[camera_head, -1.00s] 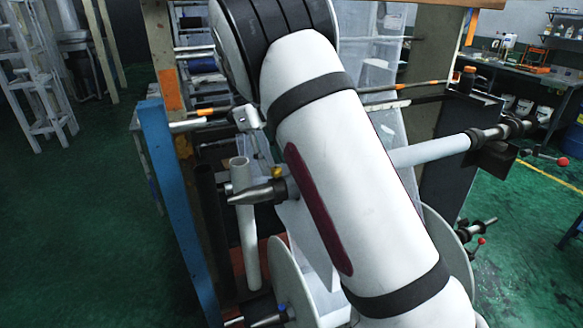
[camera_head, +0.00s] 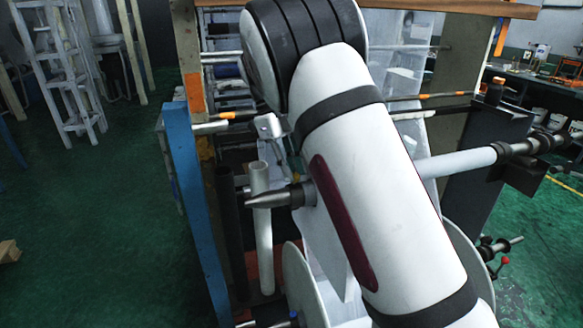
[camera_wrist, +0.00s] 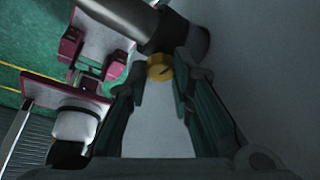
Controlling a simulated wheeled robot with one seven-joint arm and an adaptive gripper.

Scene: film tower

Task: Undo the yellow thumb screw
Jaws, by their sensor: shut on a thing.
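The yellow thumb screw (camera_wrist: 159,69) shows in the wrist view, on the underside of a dark collar (camera_wrist: 190,45). My gripper (camera_wrist: 158,76) has its two dark green fingers on either side of the screw and is shut on it. In the head view my white arm hides the gripper, and I cannot make out the screw there. The dark cone (camera_head: 270,197) sits on the pale shaft (camera_head: 465,161), left of my arm.
Pale discs (camera_head: 300,285) lie low by my arm. Green floor is open at the left.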

